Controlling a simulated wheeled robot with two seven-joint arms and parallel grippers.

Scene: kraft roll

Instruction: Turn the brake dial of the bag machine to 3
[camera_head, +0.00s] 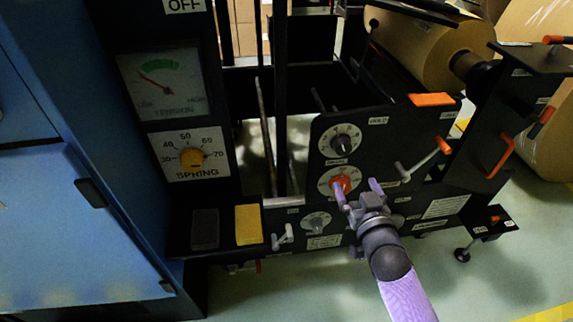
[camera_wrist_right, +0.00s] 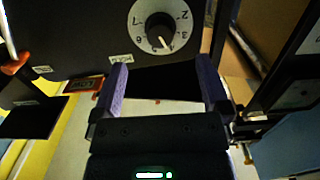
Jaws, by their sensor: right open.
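The bag machine's dark side panel (camera_head: 385,135) carries several dials. An upper dial has a black knob (camera_head: 341,144) on a round white plate. Below it is a dial with an orange-red knob (camera_head: 341,184). A smaller grey-knobbed dial (camera_head: 316,220) is lower left. I cannot read which is the brake dial. My right gripper (camera_head: 358,187) is open and empty, its left finger overlapping the orange-red knob's edge in the picture; contact is unclear. In the right wrist view a black-knobbed numbered dial (camera_wrist_right: 159,30) lies beyond the open fingers (camera_wrist_right: 164,78), apart from them. My left gripper is out of view.
A lever with an orange handle (camera_head: 443,146) projects right of the dials. A small grey crank (camera_head: 283,237) is at lower left. A spring dial (camera_head: 192,158), tension gauge (camera_head: 163,83) and yellow block (camera_head: 249,224) stand left. A kraft roll (camera_head: 425,50) is above.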

